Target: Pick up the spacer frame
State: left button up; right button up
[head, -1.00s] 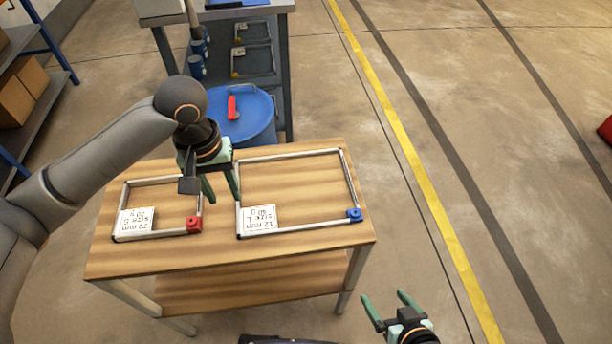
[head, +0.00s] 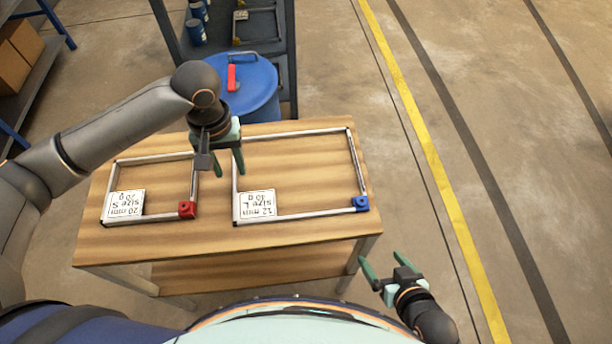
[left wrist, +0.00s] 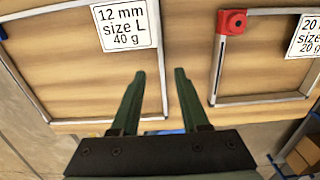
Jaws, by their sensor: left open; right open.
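Two spacer frames lie flat on the wooden table. The larger frame (head: 300,132) is on the right, with a blue corner block (head: 361,204) and a label reading 12 mm, size L, 40 g (head: 255,205). The smaller frame (head: 160,217) is on the left, with a red corner block (head: 187,210) and a label reading 20 mm, size S. My left gripper (head: 229,174) is open and empty above the gap between the frames, close to the larger frame's left bar. In the left wrist view, its fingers (left wrist: 154,75) point between both frames. My right gripper (head: 385,258) is open and empty, off the table's front right.
The wooden table (head: 225,240) has bare surface between and in front of the frames. A blue round drum (head: 262,84) with a red item on top stands behind it. A grey rack (head: 287,60) is further back. Open floor lies right.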

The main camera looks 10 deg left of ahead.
aim_at(234, 182)
pick_arm(q)
notch_tip(234, 182, down, 5)
jog(key=shift+a+r+b, duration=0.15)
jog(key=shift+r+b, duration=0.05)
jog(key=shift+b, duration=0.35)
grip_shut()
